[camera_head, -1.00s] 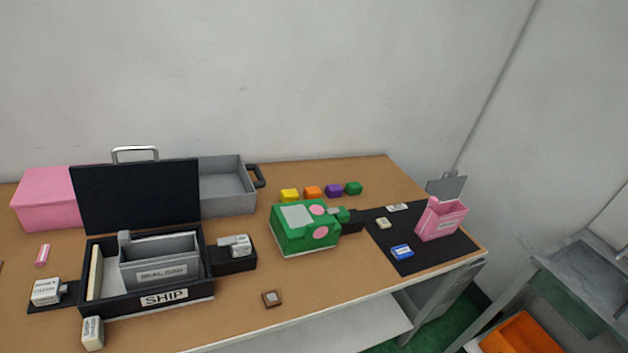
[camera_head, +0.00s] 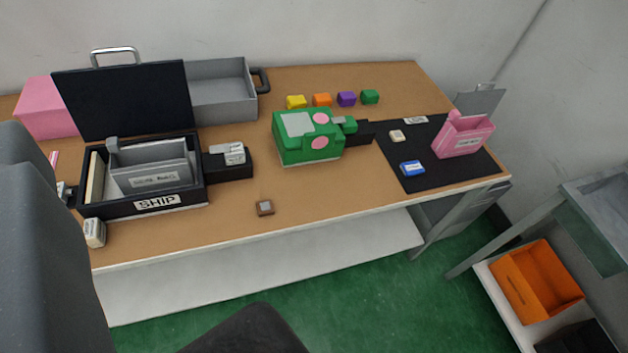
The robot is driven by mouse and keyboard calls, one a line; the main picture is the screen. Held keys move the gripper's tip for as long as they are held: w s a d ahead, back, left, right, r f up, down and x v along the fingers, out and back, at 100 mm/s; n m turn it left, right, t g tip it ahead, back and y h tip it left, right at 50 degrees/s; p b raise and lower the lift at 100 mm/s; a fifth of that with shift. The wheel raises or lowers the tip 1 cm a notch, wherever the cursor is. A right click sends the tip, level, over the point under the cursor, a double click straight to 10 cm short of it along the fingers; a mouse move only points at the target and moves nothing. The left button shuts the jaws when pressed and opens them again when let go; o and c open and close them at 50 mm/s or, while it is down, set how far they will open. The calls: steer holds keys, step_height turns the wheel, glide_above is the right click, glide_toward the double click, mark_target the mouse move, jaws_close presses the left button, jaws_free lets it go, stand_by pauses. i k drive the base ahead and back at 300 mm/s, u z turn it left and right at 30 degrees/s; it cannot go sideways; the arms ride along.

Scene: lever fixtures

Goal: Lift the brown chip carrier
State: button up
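The brown chip carrier (camera_head: 265,208) is a small brown square block with a pale grey top. It lies flat on the brown table near its front edge, between the black SHIP case and the green device. Nothing touches it. Large dark grey parts of my arm fill the left side and bottom centre of the view, well in front of the table. The fingertips of my gripper cannot be made out, so whether it is open or shut does not show.
The open black SHIP case (camera_head: 155,208) stands left of the carrier. The green device (camera_head: 305,137) stands behind it to the right. A black mat (camera_head: 440,172) holds a pink box (camera_head: 462,137) and a blue block (camera_head: 412,168). The table around the carrier is clear.

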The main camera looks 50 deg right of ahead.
mark_target(265, 207)
steer(key=u, duration=0.55)
steer(key=k, duration=1.15)
steer(key=z, duration=1.2)
steer(key=i, duration=1.45)
steer(key=u, duration=0.05)
